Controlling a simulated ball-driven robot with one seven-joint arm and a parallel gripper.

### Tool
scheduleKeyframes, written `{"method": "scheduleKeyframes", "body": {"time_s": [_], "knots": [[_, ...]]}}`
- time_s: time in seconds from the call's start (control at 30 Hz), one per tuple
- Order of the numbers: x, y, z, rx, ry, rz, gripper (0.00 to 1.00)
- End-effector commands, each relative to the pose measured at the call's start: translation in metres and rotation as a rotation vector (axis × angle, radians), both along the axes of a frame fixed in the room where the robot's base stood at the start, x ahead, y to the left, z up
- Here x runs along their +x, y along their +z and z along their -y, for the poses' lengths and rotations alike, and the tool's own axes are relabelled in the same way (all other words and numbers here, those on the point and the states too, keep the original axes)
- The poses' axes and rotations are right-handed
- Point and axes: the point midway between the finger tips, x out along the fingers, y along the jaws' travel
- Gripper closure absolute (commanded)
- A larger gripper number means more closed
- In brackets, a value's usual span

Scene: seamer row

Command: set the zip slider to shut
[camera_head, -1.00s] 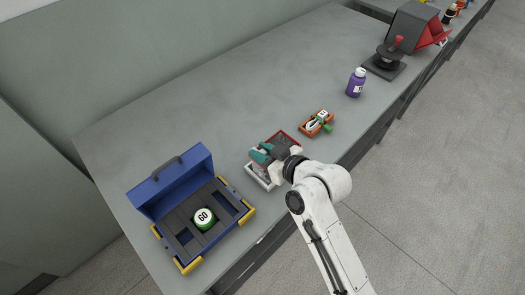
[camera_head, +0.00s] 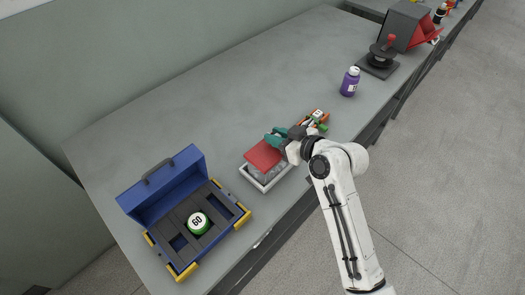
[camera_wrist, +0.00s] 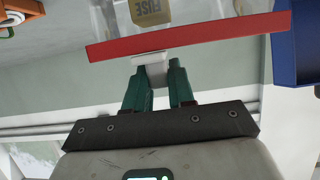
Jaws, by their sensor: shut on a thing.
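The white zip slider (camera_wrist: 151,60) sits at the lower edge of a red strip (camera_wrist: 215,34) in the wrist view. My gripper (camera_wrist: 158,68) has its green fingertips closed on the slider, near the middle of the strip in that view. Beyond the strip is a clear part with a yellow FUSE label (camera_wrist: 151,12). In the head view, a red panel (camera_head: 262,155) lies over a white-rimmed grey item (camera_head: 258,181). My gripper (camera_head: 277,138) is at the panel's upper right end. The slider is hidden there.
An open blue toolbox (camera_head: 165,186) with a green-sided round tin (camera_head: 197,222) stands at the left. A small orange crate (camera_head: 322,115) is just beyond my gripper. A purple bottle (camera_head: 349,82) stands farther along.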

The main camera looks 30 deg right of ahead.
Motion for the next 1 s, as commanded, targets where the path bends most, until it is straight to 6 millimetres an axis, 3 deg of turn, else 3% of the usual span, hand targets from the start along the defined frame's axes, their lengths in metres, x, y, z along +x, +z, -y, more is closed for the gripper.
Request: {"method": "scheduleKeyframes", "body": {"time_s": [0.13,0.43,0.47,0.7,1.0], "knots": [[0.005,-0.002,0.018,0.001,0.001,-0.001,1.00],[0.005,-0.001,0.020,0.000,0.003,-0.002,1.00],[0.005,-0.001,0.020,0.000,0.003,-0.002,0.76],[0.006,0.000,0.020,0.001,0.004,-0.001,0.53],[0.003,0.001,0.021,0.001,0.003,0.000,0.53]]}}
